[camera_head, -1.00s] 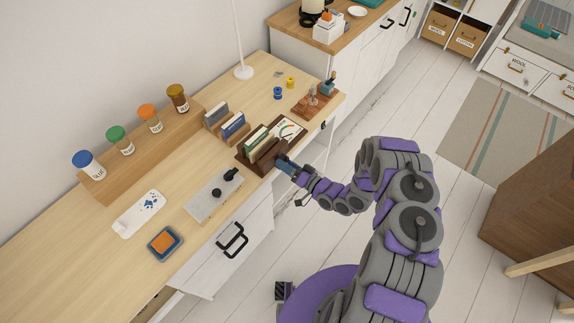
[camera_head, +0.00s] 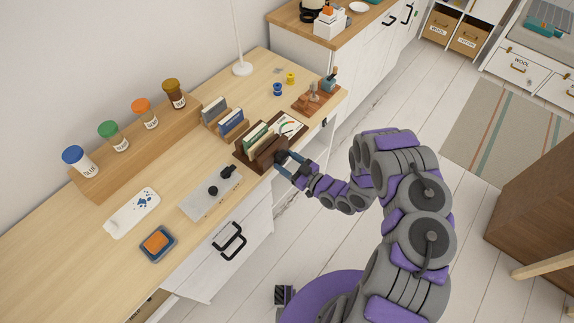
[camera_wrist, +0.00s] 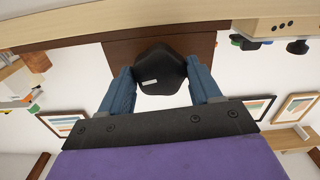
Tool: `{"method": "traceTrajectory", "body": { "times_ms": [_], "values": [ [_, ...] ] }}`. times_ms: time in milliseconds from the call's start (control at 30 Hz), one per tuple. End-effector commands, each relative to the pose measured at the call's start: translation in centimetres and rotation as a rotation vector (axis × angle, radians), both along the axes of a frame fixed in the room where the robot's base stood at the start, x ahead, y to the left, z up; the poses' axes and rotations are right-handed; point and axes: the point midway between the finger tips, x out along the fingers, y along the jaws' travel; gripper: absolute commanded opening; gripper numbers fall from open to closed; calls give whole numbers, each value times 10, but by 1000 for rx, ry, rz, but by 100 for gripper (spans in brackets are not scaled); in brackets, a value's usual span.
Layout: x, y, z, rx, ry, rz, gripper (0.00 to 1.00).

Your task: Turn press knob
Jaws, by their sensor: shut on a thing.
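The press (camera_head: 243,158) is a dark brown wooden device near the front edge of the desk, with upright boards or cards in it. Its black knob (camera_wrist: 161,70) sits between the two blue fingers of my gripper (camera_wrist: 162,88) in the wrist view. A small pale mark shows on the knob's face. My gripper (camera_head: 290,164) is shut on the knob at the press's front side. In the head view the fingers hide most of the knob.
A grey plate with black knobs (camera_head: 210,193) lies left of the press. An orange sponge in a blue tray (camera_head: 158,243) is at the front left. Bottles stand on a wooden riser (camera_head: 135,165) behind. A wooden tool stand (camera_head: 318,98) is to the right.

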Motion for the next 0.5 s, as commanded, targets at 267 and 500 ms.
{"method": "traceTrajectory", "body": {
  "times_ms": [267,500],
  "values": [
    [0,-1,-3,-161,-202,0,33],
    [0,0,-1,-267,-347,0,33]
  ]
}}
